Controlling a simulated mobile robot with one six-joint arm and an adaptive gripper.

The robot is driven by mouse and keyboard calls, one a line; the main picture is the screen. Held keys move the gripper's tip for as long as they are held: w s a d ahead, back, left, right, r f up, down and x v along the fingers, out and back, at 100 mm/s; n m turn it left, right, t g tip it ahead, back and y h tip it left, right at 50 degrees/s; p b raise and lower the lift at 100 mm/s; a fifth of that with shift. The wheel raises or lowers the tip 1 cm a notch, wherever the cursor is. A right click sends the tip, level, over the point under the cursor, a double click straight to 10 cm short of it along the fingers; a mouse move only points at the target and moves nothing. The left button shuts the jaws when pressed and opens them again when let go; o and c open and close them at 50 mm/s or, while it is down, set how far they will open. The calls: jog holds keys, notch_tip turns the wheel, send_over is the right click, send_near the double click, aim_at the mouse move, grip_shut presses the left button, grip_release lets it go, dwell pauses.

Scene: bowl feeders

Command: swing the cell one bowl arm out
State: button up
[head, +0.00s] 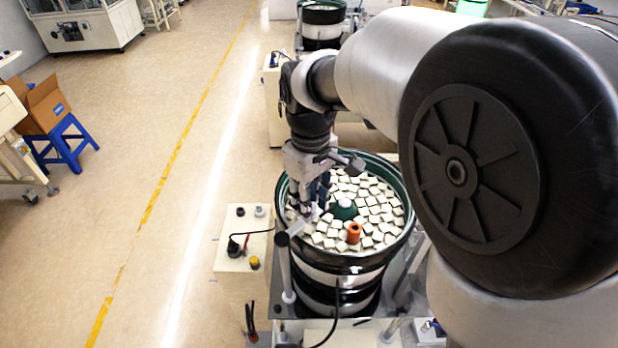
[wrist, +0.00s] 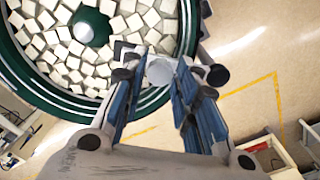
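The near bowl feeder (head: 340,268) is a dark green and black round bowl full of white square parts. It also shows in the wrist view (wrist: 25,75). A grey post (head: 286,270) with a block on top stands at its left front edge; it may carry the bowl arm, whose length is mostly hidden by my gripper. My gripper (head: 303,212) points down over the bowl's left rim. In the wrist view a pale round knob (wrist: 160,71) lies between my fingertips (wrist: 158,80), close to both. I cannot tell whether the fingers touch it.
An orange cylinder (head: 354,233) and a green centre cone (head: 343,210) are in the bowl. A cream control box (head: 243,240) stands left of it. Another bowl feeder (head: 322,28) is behind. The floor at left is clear up to a blue stool (head: 62,143).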

grip_shut()
